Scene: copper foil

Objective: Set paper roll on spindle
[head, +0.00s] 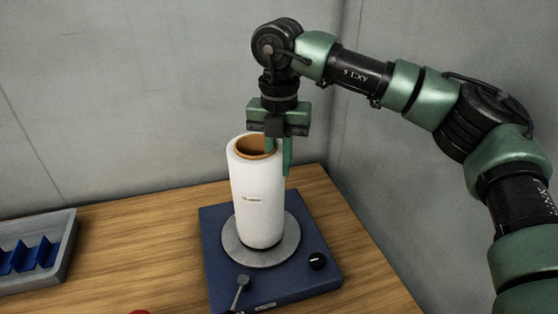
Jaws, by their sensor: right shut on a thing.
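The white paper roll (257,205) with a brown core stands upright over the round grey plate (284,247) of the blue base (222,281). My right gripper (279,158) points down at the top of the roll and is shut on its right-hand wall, one finger inside the core opening and one outside. The spindle is hidden by the roll, so I cannot tell whether the roll is around it. The roll's bottom appears to be at the plate, though a small gap cannot be ruled out. My left gripper is not in view.
The blue base has a black knob (317,261) and a small grey lever (240,288) at its front. A grey tray (66,245) with blue dividers sits at the left. Part of a red thing (140,312) shows at the bottom edge. Grey walls stand behind the wooden table (139,249).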

